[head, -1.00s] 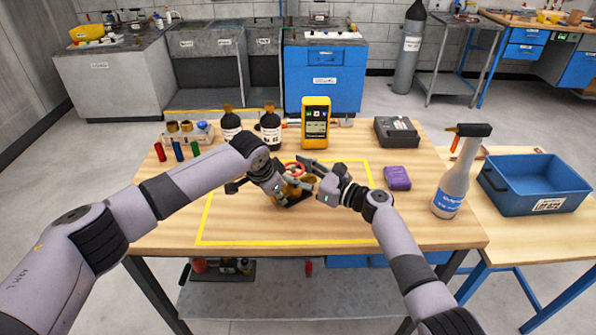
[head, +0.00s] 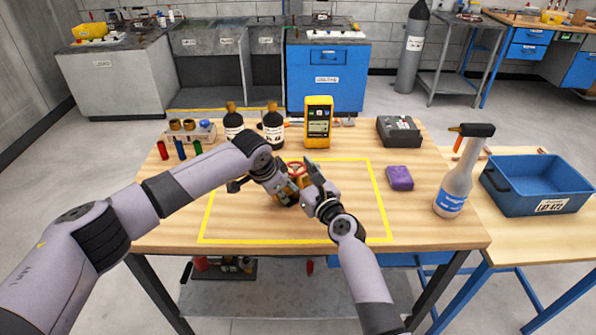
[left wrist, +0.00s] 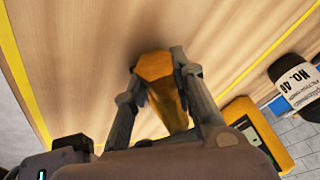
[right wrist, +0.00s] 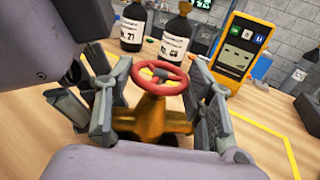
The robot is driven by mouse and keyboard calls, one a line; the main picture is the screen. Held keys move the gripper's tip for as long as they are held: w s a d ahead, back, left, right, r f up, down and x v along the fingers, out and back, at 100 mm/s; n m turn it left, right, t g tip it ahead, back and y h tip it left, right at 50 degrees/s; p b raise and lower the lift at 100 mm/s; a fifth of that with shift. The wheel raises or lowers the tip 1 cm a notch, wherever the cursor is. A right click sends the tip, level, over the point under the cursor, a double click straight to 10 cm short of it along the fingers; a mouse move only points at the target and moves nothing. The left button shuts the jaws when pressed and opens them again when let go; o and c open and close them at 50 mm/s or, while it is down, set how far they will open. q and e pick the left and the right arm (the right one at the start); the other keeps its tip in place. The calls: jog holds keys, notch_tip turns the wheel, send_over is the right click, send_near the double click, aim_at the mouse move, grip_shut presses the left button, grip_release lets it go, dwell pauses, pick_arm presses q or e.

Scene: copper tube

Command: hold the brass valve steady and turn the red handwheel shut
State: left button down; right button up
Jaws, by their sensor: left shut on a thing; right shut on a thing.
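The brass valve (head: 304,182) is inside the yellow outline on the table, partly hidden by my grippers. Its red handwheel (head: 297,168) is on top. My left gripper (head: 287,188) is shut on the valve body; in the left wrist view its fingers lie on both sides of the brass body (left wrist: 162,88). My right gripper (head: 309,173) is shut on the handwheel. In the right wrist view the wheel (right wrist: 158,76) sits between its fingers (right wrist: 162,88), above the brass body (right wrist: 152,120). The exact finger contact on the rim is hard to see.
Two dark bottles (head: 273,127) and a yellow meter (head: 318,122) stand behind the valve. A purple block (head: 399,178), a grey device (head: 398,131) and a spray bottle (head: 456,180) are to the right. The front of the yellow outline (head: 250,241) is clear.

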jog(key=shift+f, duration=0.1)
dwell(0.3)
jog(key=o, duration=1.2)
jog(key=shift+s, duration=0.15)
jog(key=shift+v, duration=3.9)
